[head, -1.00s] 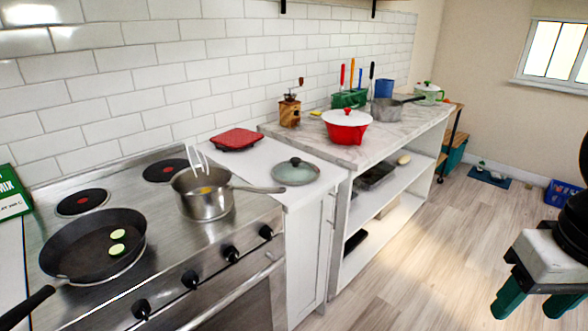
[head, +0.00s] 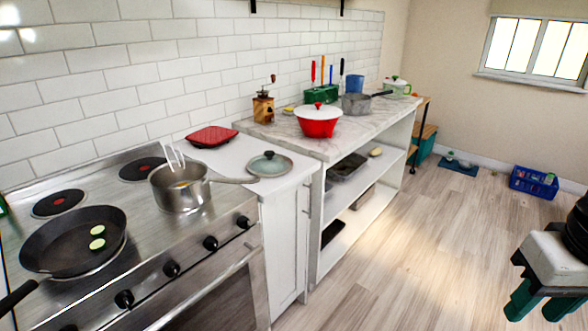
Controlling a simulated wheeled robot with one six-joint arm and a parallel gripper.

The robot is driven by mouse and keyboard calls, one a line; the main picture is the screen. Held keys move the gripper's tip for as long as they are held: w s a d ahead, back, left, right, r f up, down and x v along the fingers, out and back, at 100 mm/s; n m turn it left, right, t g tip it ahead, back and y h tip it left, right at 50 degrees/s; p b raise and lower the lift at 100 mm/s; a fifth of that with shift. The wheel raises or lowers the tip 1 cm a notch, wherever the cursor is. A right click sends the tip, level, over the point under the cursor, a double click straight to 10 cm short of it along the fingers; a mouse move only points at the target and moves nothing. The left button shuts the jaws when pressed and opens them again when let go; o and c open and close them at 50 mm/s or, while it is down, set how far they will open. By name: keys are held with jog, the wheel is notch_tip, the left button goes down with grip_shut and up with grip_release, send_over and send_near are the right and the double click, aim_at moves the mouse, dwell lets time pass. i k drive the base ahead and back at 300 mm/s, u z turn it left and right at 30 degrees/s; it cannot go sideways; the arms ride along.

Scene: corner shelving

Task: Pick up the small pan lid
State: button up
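The small pan lid (head: 270,165) is a round, grey-green lid with a dark knob. It lies flat, knob up, on the white counter between the stove and the marble-topped shelving. The handle of a steel saucepan reaches close to its left edge. My gripper (head: 544,303) is at the lower right edge, far from the lid and over the floor. Its two green fingers point down and stand apart, with nothing seen between them. Part of my gripper is cut off by the frame edge.
The steel saucepan (head: 181,192) and a black frying pan (head: 60,250) stand on the stove. A red trivet-like item (head: 211,136) lies behind the lid. A red pot (head: 318,124) stands on the marble top. A blue crate (head: 533,182) sits on the floor; the floor between is clear.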

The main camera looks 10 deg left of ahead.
aim_at(268, 164)
jog(key=z, duration=0.45)
jog(key=k, duration=1.05)
jog(key=u, duration=0.15)
jog(key=i, duration=0.7)
jog(key=u, duration=0.75)
jog(key=i, duration=1.4)
jog(key=z, duration=0.35)
